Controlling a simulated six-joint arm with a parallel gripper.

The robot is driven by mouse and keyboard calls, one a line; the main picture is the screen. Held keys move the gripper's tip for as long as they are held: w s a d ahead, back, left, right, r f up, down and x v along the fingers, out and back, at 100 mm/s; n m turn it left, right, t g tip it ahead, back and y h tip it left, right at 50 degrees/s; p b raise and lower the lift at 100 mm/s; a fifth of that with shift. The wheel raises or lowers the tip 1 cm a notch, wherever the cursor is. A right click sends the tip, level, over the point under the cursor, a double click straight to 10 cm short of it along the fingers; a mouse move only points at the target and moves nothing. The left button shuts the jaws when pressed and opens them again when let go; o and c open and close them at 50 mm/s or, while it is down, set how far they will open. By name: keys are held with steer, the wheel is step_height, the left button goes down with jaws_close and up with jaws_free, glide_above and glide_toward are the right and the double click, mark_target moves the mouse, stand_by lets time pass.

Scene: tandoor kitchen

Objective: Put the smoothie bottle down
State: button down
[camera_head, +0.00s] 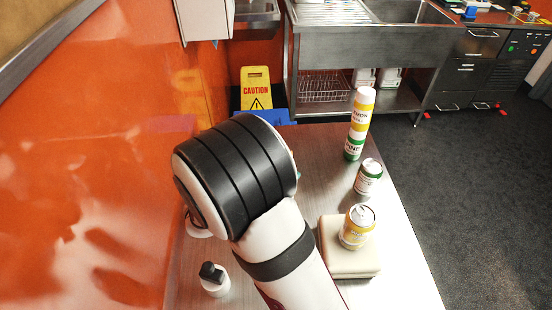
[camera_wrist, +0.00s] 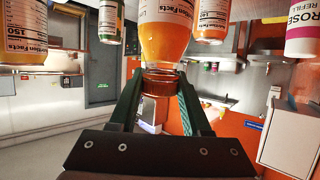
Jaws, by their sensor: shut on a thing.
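The smoothie bottle (camera_wrist: 165,38) is orange with a white nutrition label and shows neck down in the upside-down wrist view. My gripper (camera_wrist: 162,84) is shut on it at the brown-orange cap and neck, with one dark green finger on each side. The bottle's base is cut off by the frame edge, so I cannot tell whether it touches the table. In the head view my arm hides the bottle and nearly all of the gripper over the steel table (camera_head: 405,270).
A black-capped white bottle (camera_head: 214,281) stands at left front.

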steer(key=shift+w+a+f, duration=0.1)
steer(key=shift+a+f, duration=0.1)
steer(key=shift+f, duration=0.95)
steer(key=shift+w+a+f, duration=0.1)
steer(key=shift+a+f, duration=0.1)
steer(key=shift+f, duration=0.95)
steer(key=shift+c, duration=1.8)
jaws_free()
steer(key=shift+f, duration=0.1)
